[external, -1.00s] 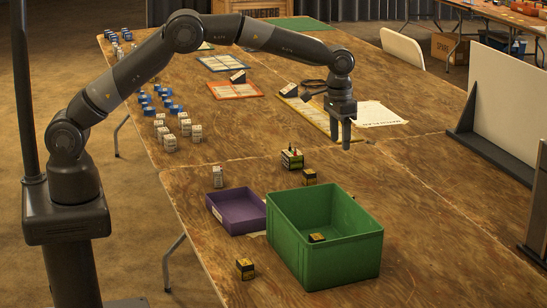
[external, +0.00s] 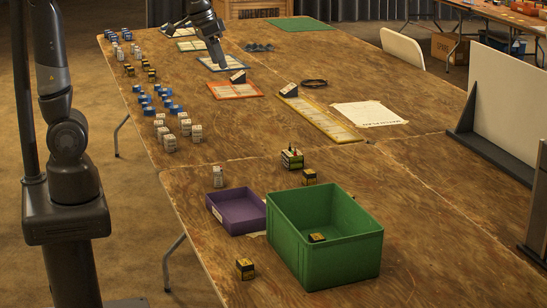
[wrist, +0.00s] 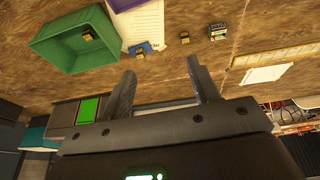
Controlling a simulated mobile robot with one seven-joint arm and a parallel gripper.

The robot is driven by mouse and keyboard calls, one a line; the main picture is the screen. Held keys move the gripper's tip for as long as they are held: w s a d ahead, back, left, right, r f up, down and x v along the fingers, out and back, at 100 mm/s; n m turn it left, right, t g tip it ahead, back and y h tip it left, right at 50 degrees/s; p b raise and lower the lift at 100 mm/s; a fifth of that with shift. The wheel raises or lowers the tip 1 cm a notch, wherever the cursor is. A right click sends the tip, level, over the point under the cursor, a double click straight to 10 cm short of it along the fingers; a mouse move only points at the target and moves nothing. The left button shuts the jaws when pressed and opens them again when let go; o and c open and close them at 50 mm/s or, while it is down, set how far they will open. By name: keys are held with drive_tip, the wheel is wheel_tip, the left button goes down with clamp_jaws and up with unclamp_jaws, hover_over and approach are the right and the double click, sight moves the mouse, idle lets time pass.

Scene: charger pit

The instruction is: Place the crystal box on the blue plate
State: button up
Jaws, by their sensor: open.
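The blue plate (external: 222,63) is a blue-edged flat tray with pale panels, far back on the long wooden table. My gripper (external: 219,62) appears over it, with its fingertips close to its surface; I cannot tell whether they touch it. In the wrist view my gripper's two fingers (wrist: 163,80) stand apart with nothing between them. Which item is the crystal box I cannot tell: small white boxes (external: 195,133), blue boxes (external: 166,103) and black-yellow boxes (external: 150,76) stand in groups along the left edge.
An orange tray (external: 222,91) and a yellow tray (external: 330,125) lie nearer. A deep green bin (external: 340,262) and a purple tray (external: 228,220) stand at the near end. A cable (external: 315,83) and paper (external: 368,114) lie right. The table's middle is largely clear.

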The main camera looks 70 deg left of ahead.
drive_tip(key=s+a+f+t, duration=0.1)
drive_tip(key=s+f, duration=0.1)
drive_tip(key=s, duration=0.7)
drive_tip(key=s+a+f, duration=0.2)
drive_tip(key=s+f, duration=0.1)
drive_tip(key=s, duration=0.6)
drive_tip(key=shift+a+t, duration=0.15)
drive_tip(key=shift+t, duration=0.25)
drive_tip(key=shift+f, duration=0.1)
